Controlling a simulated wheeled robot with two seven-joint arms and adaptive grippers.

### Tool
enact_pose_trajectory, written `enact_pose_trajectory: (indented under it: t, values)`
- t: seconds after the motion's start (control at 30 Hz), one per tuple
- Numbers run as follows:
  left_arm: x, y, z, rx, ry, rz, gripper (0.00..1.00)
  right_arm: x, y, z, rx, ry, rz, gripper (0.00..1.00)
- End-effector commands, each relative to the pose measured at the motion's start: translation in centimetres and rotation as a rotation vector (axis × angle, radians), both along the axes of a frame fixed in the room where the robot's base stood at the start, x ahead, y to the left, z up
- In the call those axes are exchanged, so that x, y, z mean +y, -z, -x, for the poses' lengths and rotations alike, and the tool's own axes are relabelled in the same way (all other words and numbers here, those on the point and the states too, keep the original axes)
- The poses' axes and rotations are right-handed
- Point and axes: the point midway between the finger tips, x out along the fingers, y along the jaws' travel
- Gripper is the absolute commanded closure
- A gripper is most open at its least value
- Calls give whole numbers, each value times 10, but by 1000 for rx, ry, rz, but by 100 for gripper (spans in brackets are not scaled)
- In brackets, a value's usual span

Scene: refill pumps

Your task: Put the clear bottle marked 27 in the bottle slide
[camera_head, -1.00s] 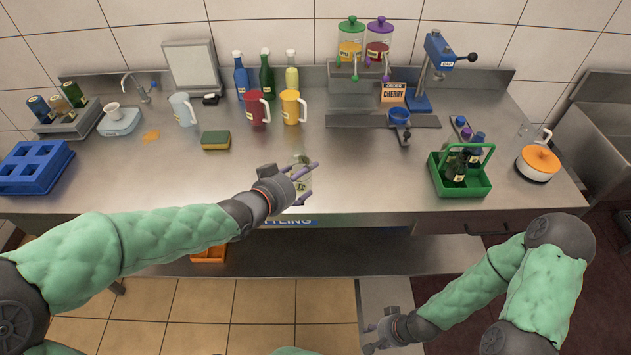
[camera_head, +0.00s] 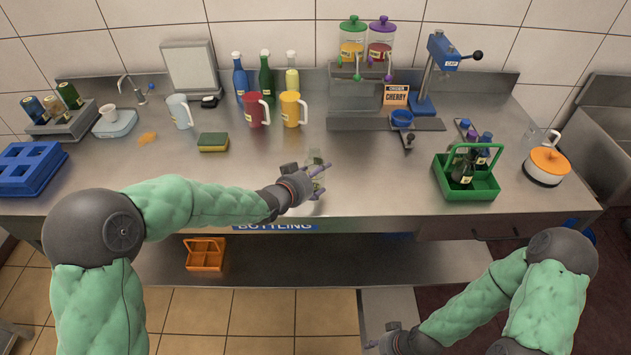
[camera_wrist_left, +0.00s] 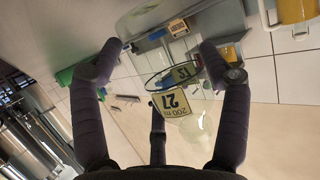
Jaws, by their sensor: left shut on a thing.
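The clear bottle marked 27 (camera_head: 314,159) is in my left gripper (camera_head: 319,182), over the front middle of the steel counter. The gripper partly hides it in the head view. I cannot tell whether the bottle touches the counter. A grey rail (camera_head: 350,123) with a blue cup-like part (camera_head: 402,117) lies below the drink dispensers; I cannot tell for certain that it is the bottle slide. My right gripper (camera_head: 380,343) is low at the front, its fingers unclear.
Yellow (camera_head: 291,107) and red (camera_head: 256,109) jugs stand left of the rail. The blue capping press (camera_head: 440,65) stands behind its right part. A green crate (camera_head: 468,187) with bottles is at right. The counter between gripper and rail is clear.

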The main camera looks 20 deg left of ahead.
Motion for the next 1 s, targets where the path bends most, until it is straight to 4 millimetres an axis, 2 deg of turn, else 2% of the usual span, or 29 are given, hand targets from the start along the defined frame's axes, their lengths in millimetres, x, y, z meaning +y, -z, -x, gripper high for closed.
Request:
enact_pose_trajectory:
  t: [0.03,0.1,0.37,0.9,0.93,1.0]
  values:
    - [1,8,0,-2,-2,1,69,0,5,0,0,0,0,60]
    - [1,11,-1,-4,-2,0,69,0,6,0,0,0,0,60]
    - [1,11,-1,-4,-2,0,69,0,5,0,0,0,0,60]
    - [-1,29,2,9,1,1,69,0,17,0,0,0,0,60]
    - [-1,30,2,12,1,1,18,0,17,0,0,0,0,60]
    - [-1,32,3,15,1,1,0,0,17,0,0,0,0,60]
